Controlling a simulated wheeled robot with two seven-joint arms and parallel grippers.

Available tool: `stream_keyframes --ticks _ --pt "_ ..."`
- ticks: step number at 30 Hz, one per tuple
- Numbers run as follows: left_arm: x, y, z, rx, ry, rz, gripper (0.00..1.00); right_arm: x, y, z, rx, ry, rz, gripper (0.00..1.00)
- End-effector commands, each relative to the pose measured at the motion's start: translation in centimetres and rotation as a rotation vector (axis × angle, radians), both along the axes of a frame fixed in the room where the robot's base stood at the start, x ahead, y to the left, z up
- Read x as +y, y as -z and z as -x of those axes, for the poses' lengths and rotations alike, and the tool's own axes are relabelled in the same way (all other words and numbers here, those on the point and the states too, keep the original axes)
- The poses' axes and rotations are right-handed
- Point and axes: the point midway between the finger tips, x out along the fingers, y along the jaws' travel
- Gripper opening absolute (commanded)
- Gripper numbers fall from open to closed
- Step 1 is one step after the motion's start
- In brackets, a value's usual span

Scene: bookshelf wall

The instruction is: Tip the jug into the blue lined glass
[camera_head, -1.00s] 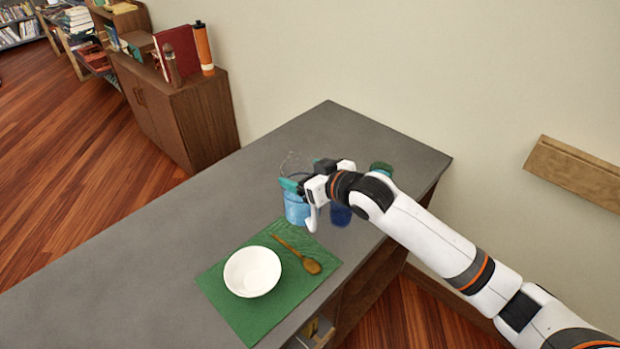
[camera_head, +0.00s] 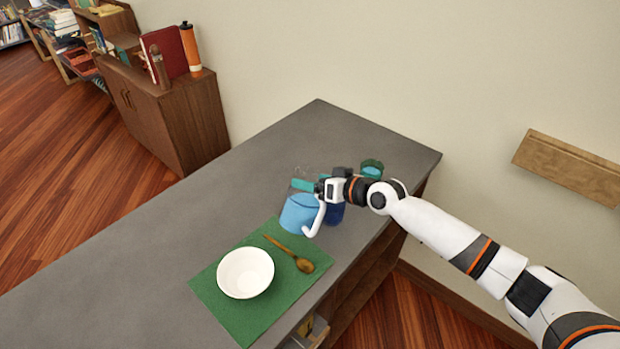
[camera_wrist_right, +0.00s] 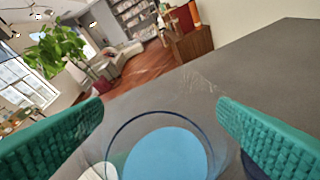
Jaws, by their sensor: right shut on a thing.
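My right gripper (camera_head: 305,209) is shut around the light blue jug (camera_head: 297,214), one finger on each side. The jug looks tilted in the head view. In the right wrist view its round rim and light blue inside (camera_wrist_right: 165,155) show between the teal finger pads (camera_wrist_right: 160,110). A dark blue vessel (camera_head: 337,214) stands close to the right of the jug, partly hidden by my gripper. A faint clear outline (camera_head: 304,172), perhaps a glass, shows behind my gripper. I cannot tell which is the blue lined glass. My left gripper is out of view.
A teal cup (camera_head: 371,167) stands near the back right edge of the grey counter (camera_head: 180,235). A white bowl (camera_head: 246,273) and a wooden spoon (camera_head: 290,254) lie on a green mat (camera_head: 222,307) in front. The counter's left side is clear.

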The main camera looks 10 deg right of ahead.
Motion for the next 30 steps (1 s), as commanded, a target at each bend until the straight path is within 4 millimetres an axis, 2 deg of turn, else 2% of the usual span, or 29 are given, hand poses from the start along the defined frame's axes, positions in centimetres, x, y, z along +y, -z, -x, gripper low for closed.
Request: stream_keyframes --ticks 21,23,30 --pt "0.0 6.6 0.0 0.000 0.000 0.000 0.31 -2.6 1.6 -1.7 0.166 0.001 -0.282 0.11" --pt "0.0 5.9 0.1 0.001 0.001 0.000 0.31 -2.6 1.1 -1.6 0.164 0.000 -0.278 0.11" --pt "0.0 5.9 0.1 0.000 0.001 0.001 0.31 -2.5 1.1 -1.6 0.163 0.001 -0.276 0.11"
